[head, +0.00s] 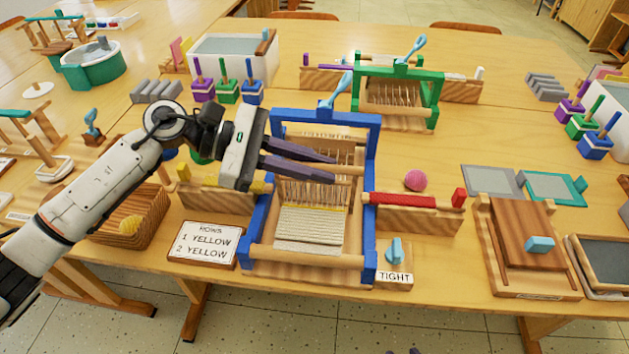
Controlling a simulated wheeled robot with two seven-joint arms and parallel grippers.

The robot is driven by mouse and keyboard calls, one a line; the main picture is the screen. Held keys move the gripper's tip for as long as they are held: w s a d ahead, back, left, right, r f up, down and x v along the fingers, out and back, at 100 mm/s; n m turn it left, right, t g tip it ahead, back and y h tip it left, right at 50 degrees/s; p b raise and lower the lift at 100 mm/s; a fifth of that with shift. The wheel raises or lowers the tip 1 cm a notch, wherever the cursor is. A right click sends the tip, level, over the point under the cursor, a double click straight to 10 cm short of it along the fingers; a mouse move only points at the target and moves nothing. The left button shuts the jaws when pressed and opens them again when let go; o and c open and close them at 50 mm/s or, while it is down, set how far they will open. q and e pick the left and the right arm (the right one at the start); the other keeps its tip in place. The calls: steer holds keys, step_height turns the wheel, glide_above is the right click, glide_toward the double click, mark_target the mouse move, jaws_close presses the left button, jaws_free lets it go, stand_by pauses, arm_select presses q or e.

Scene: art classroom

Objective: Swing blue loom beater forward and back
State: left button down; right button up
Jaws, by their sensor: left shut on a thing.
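The blue loom (371,205) stands upright on the near table, with cream cloth and a yellow row at its front. Its beater (349,170) is a pale wooden bar with a comb of thin teeth below, across the middle of the frame. My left gripper (334,165) reaches in from the left, its dark fingers shut on the beater bar near its middle. The fingers and wrist hide the bar's left part. Two small dark purple tips at the bottom edge look like my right gripper (402,351); their opening cannot be judged.
A card (203,243) reading "ROWS 1 YELLOW 2 YELLOW" lies left of the loom. A red shuttle (403,201) lies on the right-hand wooden rail. A blue knob (395,251) marked "TIGHT" is at front right. A green loom (437,95) stands behind.

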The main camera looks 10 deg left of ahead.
arm_select(q)
steer(key=shift+w+n+b, duration=0.3)
steer(key=shift+w+n, duration=0.1)
steer(key=shift+w, duration=0.35)
steer(key=shift+r, duration=0.1)
steer(key=c, duration=1.8)
jaws_free()
steer(key=shift+o, duration=0.2)
